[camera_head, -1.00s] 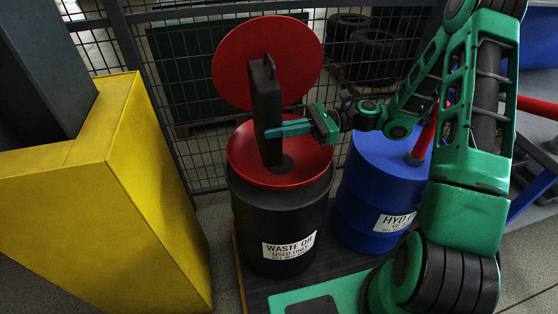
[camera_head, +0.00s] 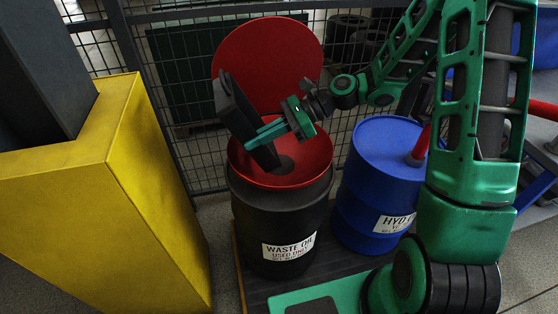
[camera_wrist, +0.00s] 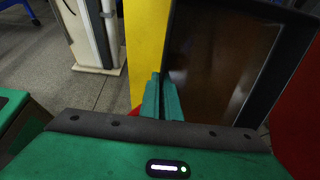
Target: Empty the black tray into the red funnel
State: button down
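The black tray (camera_head: 236,98) is tipped steeply above the red funnel (camera_head: 315,160), leaning with its upper end to the left. Its lower end is down inside the funnel bowl, and I cannot tell if it touches. My gripper (camera_head: 265,134) is shut on the tray's right side. In the wrist view, its green fingers (camera_wrist: 162,100) are close together at the edge of the tray (camera_wrist: 282,70). The tray's inside shows a brownish sheen there; I cannot tell how much liquid it holds. No stream is visible. The funnel sits on the black waste oil drum (camera_head: 280,222).
The funnel's round red lid (camera_head: 270,55) stands open behind it, against a wire mesh fence (camera_head: 200,165). A blue drum (camera_head: 375,200) with a red pipe stands close at the right. A large yellow block (camera_head: 90,190) stands at the left. Bare floor lies between it and the drum.

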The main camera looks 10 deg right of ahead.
jog(key=shift+a+f+h+b, duration=1.75)
jog(key=shift+a+h+b, duration=0.35)
jog(key=shift+a+h, duration=3.05)
notch_tip(320, 180, up, 20)
jog(key=a+h+b, duration=0.1)
jog(key=h+b, duration=0.1)
jog(key=shift+f+h, duration=0.15)
jog(key=shift+h, duration=0.2)
jog(key=shift+a, duration=0.1)
